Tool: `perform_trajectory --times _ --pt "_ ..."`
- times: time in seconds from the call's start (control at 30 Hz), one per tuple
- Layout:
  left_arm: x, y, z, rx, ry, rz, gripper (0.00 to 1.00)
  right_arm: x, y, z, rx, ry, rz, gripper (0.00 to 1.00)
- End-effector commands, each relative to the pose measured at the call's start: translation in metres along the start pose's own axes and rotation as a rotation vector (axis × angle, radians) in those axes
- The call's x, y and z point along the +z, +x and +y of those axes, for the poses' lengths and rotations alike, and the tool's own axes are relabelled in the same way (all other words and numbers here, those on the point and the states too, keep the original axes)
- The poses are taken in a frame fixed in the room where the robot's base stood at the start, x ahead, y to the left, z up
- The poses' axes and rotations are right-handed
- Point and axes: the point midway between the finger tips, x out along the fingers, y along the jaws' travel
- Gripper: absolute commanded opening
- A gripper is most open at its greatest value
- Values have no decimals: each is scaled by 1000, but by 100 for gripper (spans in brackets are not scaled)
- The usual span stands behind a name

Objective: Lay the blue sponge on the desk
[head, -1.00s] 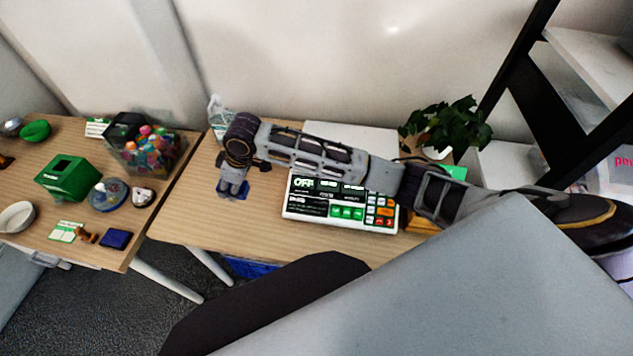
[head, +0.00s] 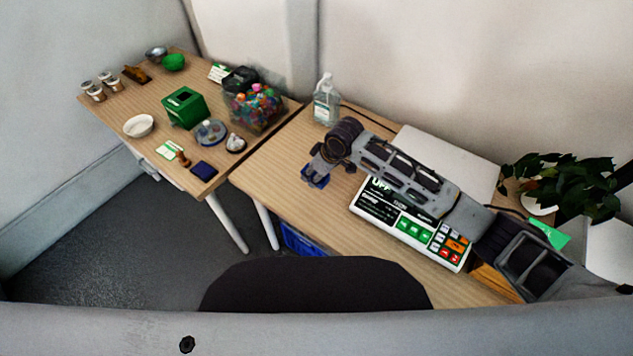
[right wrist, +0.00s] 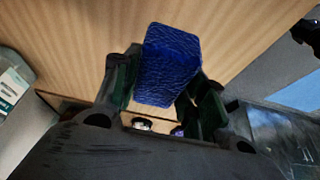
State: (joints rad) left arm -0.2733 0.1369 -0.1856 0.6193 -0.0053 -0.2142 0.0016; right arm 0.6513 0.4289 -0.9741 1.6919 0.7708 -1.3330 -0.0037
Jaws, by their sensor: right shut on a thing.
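The blue sponge (right wrist: 170,65) is between the fingers of my right gripper (right wrist: 165,88) in the right wrist view, with wood desktop behind it. In the head view the right gripper (head: 318,172) hangs at the left part of the right-hand desk (head: 285,160), with the sponge (head: 314,181) showing blue at its fingertips. I cannot tell whether the sponge touches the desktop. My left gripper is in neither view.
A scale-like device (head: 400,228) with buttons lies under my right arm. A plant (head: 565,185) is at the right. The left table (head: 150,95) holds a green box (head: 184,108) and a bin of colourful items (head: 255,105). Desk left of the gripper is clear.

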Motion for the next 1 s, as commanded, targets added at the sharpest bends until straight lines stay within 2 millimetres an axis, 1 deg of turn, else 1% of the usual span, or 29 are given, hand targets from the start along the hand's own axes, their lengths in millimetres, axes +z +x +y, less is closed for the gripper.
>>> perform_trajectory --times 0.03,0.13,0.53,0.8,0.9,1.0 --pt "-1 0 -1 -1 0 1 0 2 4 0 -1 0 0 23" --pt "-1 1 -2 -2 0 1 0 3 9 0 0 0 1 23" --pt "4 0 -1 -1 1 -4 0 5 12 0 0 0 0 23" --pt "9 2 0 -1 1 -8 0 15 36 0 1 1 -1 23" --pt "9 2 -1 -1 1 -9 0 17 42 0 1 0 1 23" --pt "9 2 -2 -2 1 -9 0 18 44 0 1 0 1 23"
